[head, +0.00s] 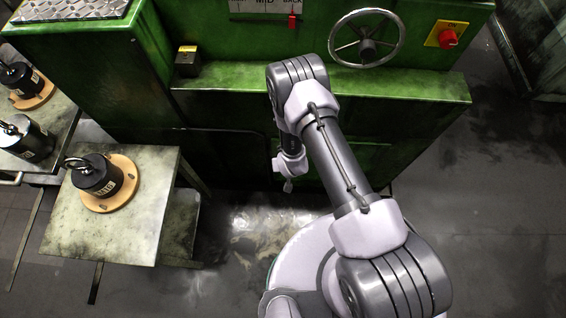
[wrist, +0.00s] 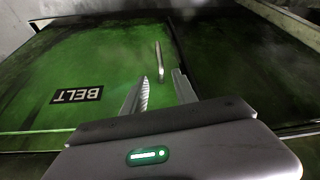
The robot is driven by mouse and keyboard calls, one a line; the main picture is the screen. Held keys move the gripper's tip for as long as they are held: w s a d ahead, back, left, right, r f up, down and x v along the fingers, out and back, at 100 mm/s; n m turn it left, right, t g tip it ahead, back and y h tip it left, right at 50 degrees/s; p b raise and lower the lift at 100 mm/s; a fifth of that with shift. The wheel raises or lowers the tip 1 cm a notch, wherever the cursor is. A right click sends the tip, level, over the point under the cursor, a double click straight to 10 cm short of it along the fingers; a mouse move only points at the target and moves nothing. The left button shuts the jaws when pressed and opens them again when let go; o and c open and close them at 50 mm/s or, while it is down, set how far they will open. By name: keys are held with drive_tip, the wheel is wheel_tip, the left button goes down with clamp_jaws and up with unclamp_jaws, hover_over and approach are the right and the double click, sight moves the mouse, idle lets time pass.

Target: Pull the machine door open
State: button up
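The green machine door (wrist: 105,60) fills much of the wrist view, with a black "BELT" label (wrist: 77,95) that appears upside down. A slim metal handle (wrist: 160,62) stands on the door. My gripper (wrist: 161,84) is open, its two fingers apart on either side of the handle's line. The handle shows just beyond and between the fingertips; I cannot tell whether they touch it. In the head view my gripper (head: 288,184) is low in front of the green machine (head: 110,75). My arm hides much of the door there, and the handle is not visible.
A metal table (head: 150,215) with a black weight (head: 95,176) on a round wooden base stands left of my gripper. More weights stand at the far left. A handwheel (head: 366,38) and a red button (head: 447,38) are on the machine above. Floor at right is clear.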

drive_tip(key=b+x, duration=0.5)
drive_tip(key=x, duration=0.9)
drive_tip(key=shift+s+b, duration=0.1)
drive_tip(key=shift+b, duration=0.25)
clamp_jaws()
drive_tip(key=shift+d, duration=0.1)
idle(0.3)
